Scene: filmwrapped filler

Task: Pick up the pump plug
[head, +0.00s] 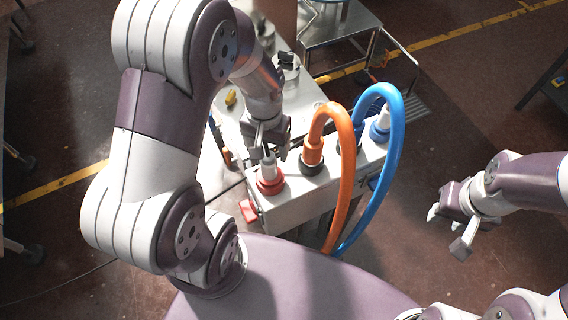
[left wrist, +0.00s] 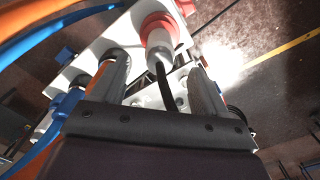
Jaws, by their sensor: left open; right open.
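The plug (head: 268,167), with a white body, sits upright in a red collar at the near left end of a white socket box (head: 310,195). I take it to be the pump plug. In the left wrist view the white plug body (left wrist: 160,40) and its black cable show ahead of and between my fingers. My left gripper (head: 268,138) is open just above the plug; contact cannot be told. Its open fingers flank the cable in the left wrist view (left wrist: 160,80). My right gripper (head: 450,230) is open and empty, far to the right over the floor.
A plug with an orange hose (head: 320,130) and one with a blue hose (head: 400,120) stand in the same box, right of the plug. Both hoses arch high and hang down the near side. A metal trolley (head: 335,25) stands behind.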

